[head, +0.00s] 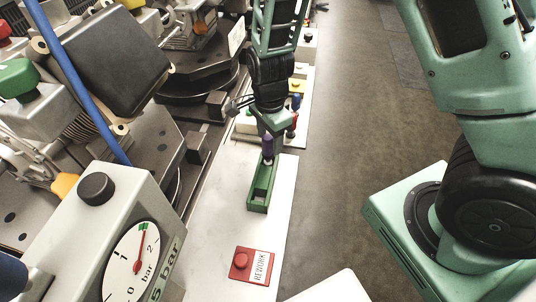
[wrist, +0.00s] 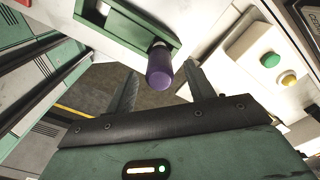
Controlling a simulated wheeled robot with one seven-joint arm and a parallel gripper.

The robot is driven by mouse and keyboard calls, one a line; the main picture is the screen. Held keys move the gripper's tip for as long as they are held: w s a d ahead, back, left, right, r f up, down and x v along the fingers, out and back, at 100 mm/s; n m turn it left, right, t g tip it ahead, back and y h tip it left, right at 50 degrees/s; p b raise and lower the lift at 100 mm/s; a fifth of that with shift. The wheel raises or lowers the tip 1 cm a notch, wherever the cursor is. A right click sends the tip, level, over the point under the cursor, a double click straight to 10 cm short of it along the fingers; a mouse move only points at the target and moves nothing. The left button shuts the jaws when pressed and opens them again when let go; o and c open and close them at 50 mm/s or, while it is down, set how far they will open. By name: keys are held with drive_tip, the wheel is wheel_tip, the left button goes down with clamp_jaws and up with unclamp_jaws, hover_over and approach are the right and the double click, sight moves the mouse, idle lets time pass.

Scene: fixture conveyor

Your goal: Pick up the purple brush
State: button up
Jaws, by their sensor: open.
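The purple brush (head: 267,147) stands at the far end of a narrow green tray (head: 258,207) on the white bench in the head view. In the wrist view the brush (wrist: 160,70) shows as a purple cylinder with its end toward the camera, beside the green tray (wrist: 116,27). My gripper (wrist: 162,82) is open, with one dark finger to each side of the brush in the picture. I cannot tell how deep the brush lies between the fingers. In the head view my gripper (head: 268,122) is just above the brush, and its fingers are hard to make out.
A red button box marked REWORK (head: 252,265) sits on the near bench. A box with green and yellow buttons (wrist: 275,65) stands right of the brush in the wrist view. A pressure gauge (head: 130,258) and machinery fill the left. Open floor (head: 345,110) lies to the right.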

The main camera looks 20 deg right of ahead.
sight(268, 148)
drive_tip(key=f, duration=0.4)
drive_tip(key=shift+a+f, duration=0.2)
clamp_jaws()
